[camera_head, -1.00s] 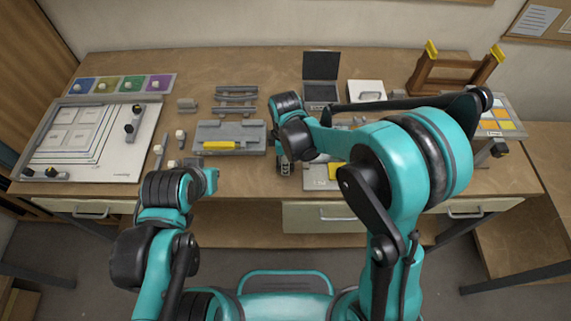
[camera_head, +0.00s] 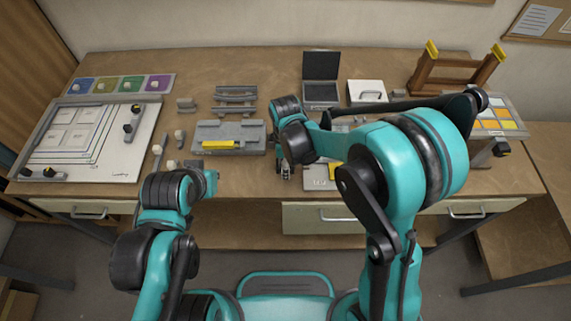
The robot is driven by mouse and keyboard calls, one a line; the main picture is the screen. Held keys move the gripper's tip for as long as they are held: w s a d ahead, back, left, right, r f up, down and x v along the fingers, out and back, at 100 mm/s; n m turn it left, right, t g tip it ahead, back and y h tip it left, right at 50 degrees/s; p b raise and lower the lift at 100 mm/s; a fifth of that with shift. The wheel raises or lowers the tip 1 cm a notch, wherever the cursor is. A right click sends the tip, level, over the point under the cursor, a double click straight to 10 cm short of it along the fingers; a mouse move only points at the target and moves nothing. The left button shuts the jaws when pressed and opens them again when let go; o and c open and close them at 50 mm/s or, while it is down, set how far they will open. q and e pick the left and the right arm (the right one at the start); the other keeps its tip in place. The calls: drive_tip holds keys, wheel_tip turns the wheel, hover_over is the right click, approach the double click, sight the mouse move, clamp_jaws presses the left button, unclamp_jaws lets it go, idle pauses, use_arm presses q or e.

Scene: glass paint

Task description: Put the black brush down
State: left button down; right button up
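I cannot pick out the black brush for certain. My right gripper (camera_head: 284,171) points down over the front middle of the table, just right of the grey tray with a yellow bar (camera_head: 258,139). Its fingers are small and dark, so I cannot tell whether they are open or hold anything. My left arm ends low at the table's front edge, near small white-topped pieces (camera_head: 172,165). A grey rack (camera_head: 235,90) with several bars stands behind the tray.
A white board with drawn frames (camera_head: 115,165) lies at the left, below coloured paint squares (camera_head: 121,84). A black open-lidded box (camera_head: 320,93), a white case (camera_head: 366,86) and a wooden frame (camera_head: 460,64) stand at the back. My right arm covers much of the right side.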

drive_tip(key=shift+r+p, duration=0.35)
wheel_tip(320, 180, up, 11)
drive_tip(key=p, duration=0.3)
drive_tip(key=s+d+r+m+t, duration=0.3)
drive_tip(key=s+d+m, duration=0.3)
drive_tip(key=d+m, duration=0.3)
drive_tip(key=s+d+r+m+t, duration=0.4)
drive_tip(key=s+d+m, duration=0.2)
drive_tip(key=d+m, duration=0.2)
drive_tip(key=shift+d+r+m, duration=0.15)
drive_tip(key=shift+d+m, duration=0.2)
drive_tip(key=shift+m, duration=0.15)
